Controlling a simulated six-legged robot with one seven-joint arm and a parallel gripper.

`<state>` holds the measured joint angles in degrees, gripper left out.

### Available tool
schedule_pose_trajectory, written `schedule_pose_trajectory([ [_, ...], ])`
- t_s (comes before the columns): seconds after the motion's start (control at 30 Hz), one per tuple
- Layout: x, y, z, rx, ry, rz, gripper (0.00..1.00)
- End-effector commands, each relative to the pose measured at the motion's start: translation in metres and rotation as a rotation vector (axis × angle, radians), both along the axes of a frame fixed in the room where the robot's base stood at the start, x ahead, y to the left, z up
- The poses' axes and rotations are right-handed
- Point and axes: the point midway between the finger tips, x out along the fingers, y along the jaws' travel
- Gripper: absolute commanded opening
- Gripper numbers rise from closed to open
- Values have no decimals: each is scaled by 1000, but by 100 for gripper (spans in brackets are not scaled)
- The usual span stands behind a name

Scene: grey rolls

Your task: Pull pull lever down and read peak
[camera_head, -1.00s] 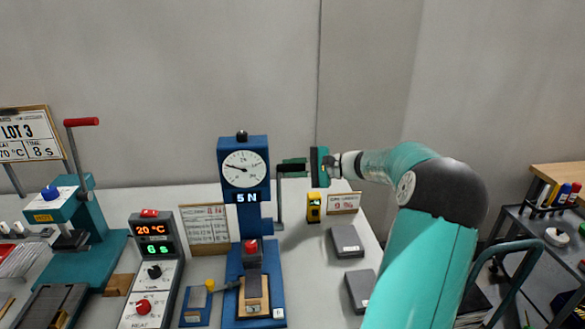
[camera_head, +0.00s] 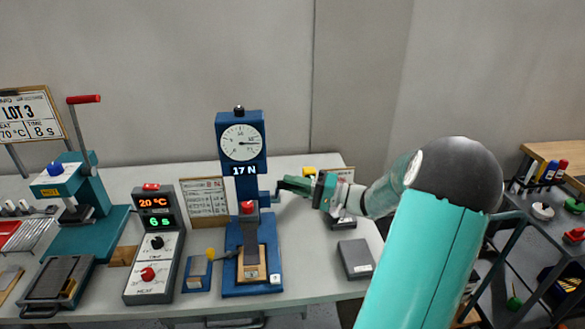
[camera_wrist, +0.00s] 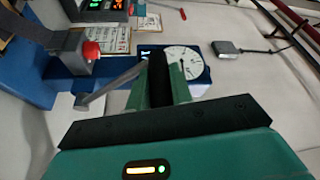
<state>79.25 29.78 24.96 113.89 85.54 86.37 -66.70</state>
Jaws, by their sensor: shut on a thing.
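The blue test stand (camera_head: 254,268) has a round white dial (camera_head: 241,143) on top, its needle pointing right. Its display (camera_head: 245,170) reads 17 N. A grey pull lever (camera_wrist: 108,86) comes off the stand's right side in the head view. My gripper (camera_head: 302,186) is shut on the lever's dark handle (camera_wrist: 158,78), which lies between the green fingers in the wrist view. The handle is about level with the column's lower part, below the display. The fingers partly hide it. A red knob (camera_head: 247,207) sits on the stand; it also shows in the wrist view (camera_wrist: 91,50).
A control box (camera_head: 153,245) showing 20 °C and 6 s stands left of the stand, with a small blue block (camera_head: 197,272) between. A teal press (camera_head: 85,220) is farther left. Grey boxes (camera_head: 355,258) lie on the table to the right.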

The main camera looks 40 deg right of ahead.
Motion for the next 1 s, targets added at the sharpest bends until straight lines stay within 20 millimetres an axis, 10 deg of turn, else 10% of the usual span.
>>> schedule_pose_trajectory([
  [0.5,-36,23,-50,-42,-59,-1,0],
  [1.0,-39,24,-58,-43,-55,-7,0],
])
